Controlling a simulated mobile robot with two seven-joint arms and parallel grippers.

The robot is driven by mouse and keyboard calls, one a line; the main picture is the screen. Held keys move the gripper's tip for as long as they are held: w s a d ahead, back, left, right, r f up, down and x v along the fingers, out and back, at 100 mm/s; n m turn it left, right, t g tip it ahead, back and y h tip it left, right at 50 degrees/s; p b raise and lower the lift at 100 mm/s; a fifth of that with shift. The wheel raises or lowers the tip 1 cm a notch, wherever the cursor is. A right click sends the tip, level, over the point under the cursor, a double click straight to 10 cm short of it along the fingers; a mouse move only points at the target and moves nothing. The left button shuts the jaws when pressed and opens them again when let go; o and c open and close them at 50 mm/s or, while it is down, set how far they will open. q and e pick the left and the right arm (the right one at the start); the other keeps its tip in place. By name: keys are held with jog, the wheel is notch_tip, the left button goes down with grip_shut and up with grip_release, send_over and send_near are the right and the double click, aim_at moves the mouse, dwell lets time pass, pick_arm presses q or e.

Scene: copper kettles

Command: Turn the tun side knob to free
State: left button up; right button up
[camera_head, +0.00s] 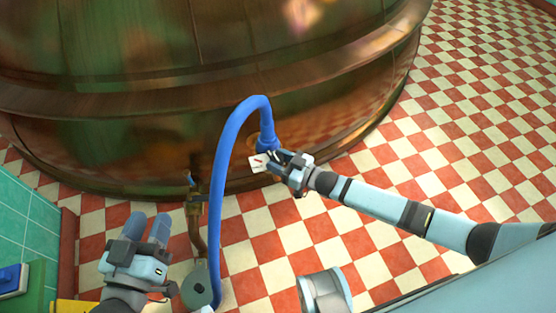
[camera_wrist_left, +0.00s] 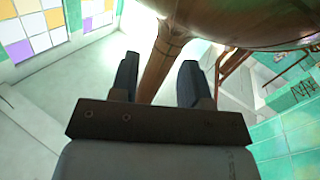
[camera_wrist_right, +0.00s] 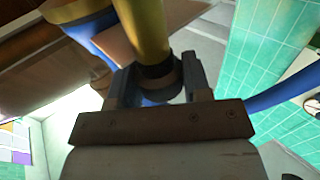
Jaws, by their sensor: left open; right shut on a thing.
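The big copper tun (camera_head: 130,125) fills the upper left of the head view. A white card with a red mark (camera_head: 256,163) sits low on its side. My right gripper (camera_head: 275,158) is beside this card, just below the blue hose's end. In the right wrist view its fingers (camera_wrist_right: 158,88) are shut on a dark-collared end of a yellow cylinder (camera_wrist_right: 148,30), which appears to be the side knob. The knob's setting cannot be read. My left gripper (camera_head: 147,222) is open and empty, low at the left; its parted fingers (camera_wrist_left: 157,75) show in the left wrist view.
A blue hose (camera_head: 222,170) arches down from the tun between my grippers. A brass valve with a copper pipe (camera_head: 196,215) stands near my left gripper. Green tiled wall (camera_head: 25,220) is at the left. The checkered floor (camera_head: 480,120) is clear at the right.

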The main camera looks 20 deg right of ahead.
jog(key=shift+y, duration=0.3)
jog(key=n+g+y, duration=0.1)
jog(key=g, duration=0.1)
jog(key=n+g+y+b, duration=0.1)
jog(key=n, duration=0.1)
jog(key=shift+w+d+g+y, duration=0.1)
jog(key=shift+w+g+y, duration=0.05)
jog(key=shift+g+y, duration=0.2)
jog(key=n+g+y+b, duration=0.2)
jog(key=n+g, duration=0.2)
jog(key=g, duration=0.2)
jog(key=shift+f, duration=0.1)
jog(key=shift+n+g+y+b, duration=0.35)
jog(key=shift+n+g+b, duration=0.25)
jog(key=shift+n+g, duration=0.75)
pick_arm(q)
jog(key=shift+s+d+r+t+h, duration=0.1)
jog(key=shift+d+r+t+h, duration=0.5)
jog(key=shift+d+r+h, duration=0.3)
pick_arm(e)
jog(key=shift+o, duration=0.2)
jog(key=shift+g, duration=0.7)
jog(key=shift+s+a, duration=0.2)
jog(key=o, duration=0.9)
jog(key=shift+a, duration=0.1)
jog(key=shift+c, duration=0.2)
pick_arm(q)
jog(key=shift+r, duration=0.1)
